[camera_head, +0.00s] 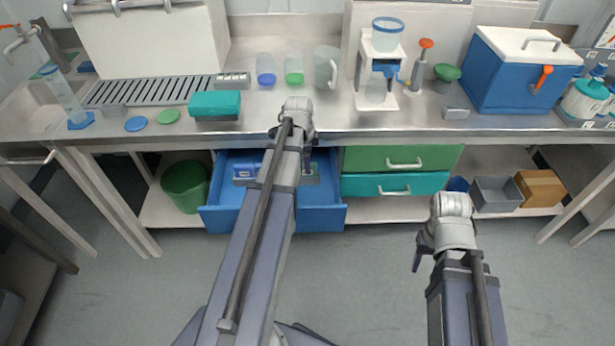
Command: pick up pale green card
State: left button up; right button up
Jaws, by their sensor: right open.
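I cannot make out a pale green card in the head view. The blue drawer (328,217) under the bench is pulled open, with small blue items (245,170) inside, partly hidden by my left arm. My right gripper (419,259) is open at the lower right, in front of the bench and over the floor. Only a dark finger of it shows beside the arm, with nothing seen in it.
Closed green (370,157) and teal (365,184) drawers sit right of the open one. A green bin (185,187), grey bin (495,196) and cardboard box (541,187) stand on the lower shelf. Vessels, a teal box (215,103) and a blue cooler (495,80) stand on the bench.

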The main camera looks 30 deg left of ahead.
pick_arm(q)
jog(key=shift+w+f+b, duration=0.1)
jog(key=shift+f+b, duration=0.2)
jog(key=shift+f, duration=0.4)
jog(key=shift+r, duration=0.1)
